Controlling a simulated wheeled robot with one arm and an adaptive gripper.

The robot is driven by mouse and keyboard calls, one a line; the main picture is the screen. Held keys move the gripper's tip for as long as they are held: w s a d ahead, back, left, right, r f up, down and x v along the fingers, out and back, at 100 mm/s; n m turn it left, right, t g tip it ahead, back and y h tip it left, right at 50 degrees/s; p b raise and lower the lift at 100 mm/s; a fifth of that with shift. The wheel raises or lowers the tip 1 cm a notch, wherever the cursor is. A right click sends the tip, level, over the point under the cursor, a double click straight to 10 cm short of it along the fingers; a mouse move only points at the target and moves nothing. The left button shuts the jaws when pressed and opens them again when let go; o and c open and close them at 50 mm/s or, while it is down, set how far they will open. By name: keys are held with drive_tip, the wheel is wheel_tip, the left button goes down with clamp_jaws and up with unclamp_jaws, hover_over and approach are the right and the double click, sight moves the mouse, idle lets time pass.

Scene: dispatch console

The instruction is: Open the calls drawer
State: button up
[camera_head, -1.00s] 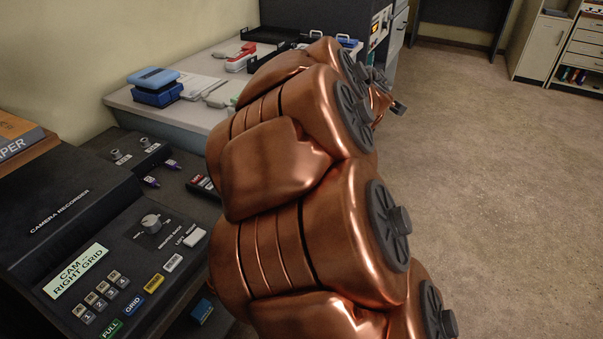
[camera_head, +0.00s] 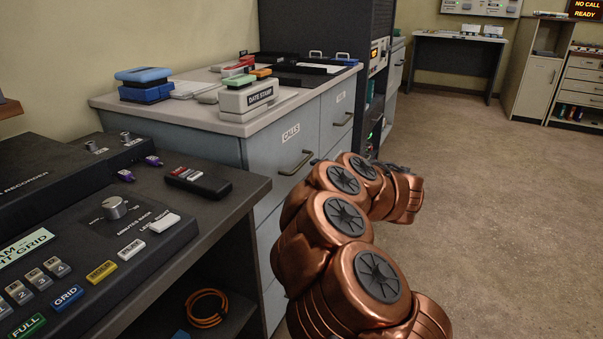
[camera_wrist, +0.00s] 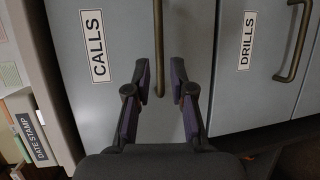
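The calls drawer (camera_head: 263,165) is a grey front with a "CALLS" label and a brass bar handle (camera_head: 296,164), in the cabinet under the light counter. It looks closed. In the wrist view the drawer front (camera_wrist: 112,120) fills the middle, and its handle (camera_wrist: 158,45) runs up between my fingers. My gripper (camera_wrist: 160,80) is open, with one finger on each side of the handle's line. I cannot tell whether the fingers touch the handle. In the head view my copper arm reaches toward the handle, and the fingers are mostly hidden behind it.
A drills drawer (camera_wrist: 235,95) with its own handle (camera_wrist: 297,45) is beside the calls drawer. A date stamp (camera_head: 249,96) and a blue stamp pad (camera_head: 146,84) stand on the counter (camera_head: 190,108). A dark recorder desk (camera_head: 240,190) is near, at left. Open floor (camera_head: 480,190) lies at right.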

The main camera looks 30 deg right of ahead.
sight(302, 164)
drive_tip(key=shift+b+x, duration=1)
drive_tip(key=shift+x, duration=2.85)
drive_tip(key=shift+r, duration=0.1)
clamp_jaws()
